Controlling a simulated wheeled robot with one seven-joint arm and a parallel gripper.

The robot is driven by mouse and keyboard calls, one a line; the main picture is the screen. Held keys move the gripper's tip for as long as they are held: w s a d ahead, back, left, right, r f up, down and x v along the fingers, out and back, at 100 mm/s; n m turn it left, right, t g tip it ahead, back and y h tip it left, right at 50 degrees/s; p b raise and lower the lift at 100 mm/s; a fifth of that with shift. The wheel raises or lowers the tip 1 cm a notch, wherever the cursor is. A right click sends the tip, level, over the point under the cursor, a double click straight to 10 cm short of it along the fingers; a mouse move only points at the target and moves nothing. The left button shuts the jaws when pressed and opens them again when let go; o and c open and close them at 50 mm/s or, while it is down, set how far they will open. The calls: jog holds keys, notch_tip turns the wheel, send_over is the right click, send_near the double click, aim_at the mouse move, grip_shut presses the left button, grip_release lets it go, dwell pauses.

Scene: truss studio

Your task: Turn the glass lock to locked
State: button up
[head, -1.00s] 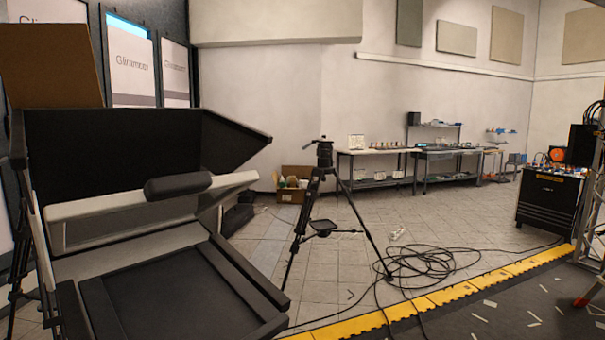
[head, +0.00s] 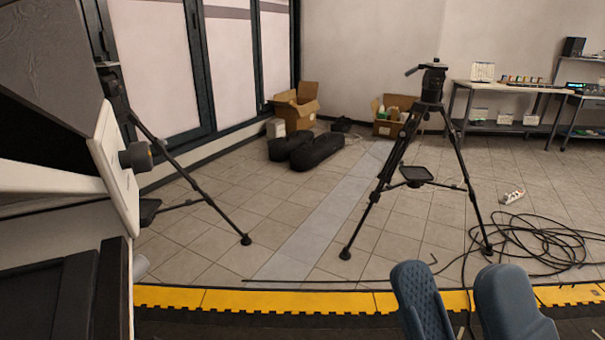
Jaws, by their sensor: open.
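A dark round knob (head: 136,157), which looks like the glass lock, sticks out from a white side plate (head: 115,165) on the hooded dark rig (head: 65,280) at the left. I cannot tell whether the knob is set to locked. My gripper (head: 456,270) shows at the bottom right as two blue-grey fingers set well apart. It is open and empty, well to the right of the knob and touching nothing visible. Most of the rig is cut off by the left edge.
A tripod (head: 205,195) stands just behind the rig. Another tripod (head: 432,120) stands further right, with loose black cables (head: 545,250) beside it. A yellow floor strip (head: 300,300) crosses the front.

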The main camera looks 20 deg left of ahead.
jog(key=a+r+n+g+y, duration=0.3)
jog(key=n+g+y, duration=0.1)
jog(key=n+g, duration=0.5)
jog(key=a+r+n+g+y, duration=0.35)
jog(key=n+g, duration=0.35)
jog(key=n, duration=0.3)
jog(key=n+g+h+b, duration=0.2)
jog(key=n+g+h, duration=0.2)
jog(key=n+h, duration=1.25)
send_near(150, 156)
notch_tip(150, 156, down, 4)
jog(key=d+n+y, duration=0.1)
jog(key=n+y, duration=0.4)
jog(key=p+x, duration=0.2)
jog(key=x, duration=0.5)
jog(key=shift+a, duration=0.1)
jog(key=c, duration=1)
jog(key=shift+c, duration=0.2)
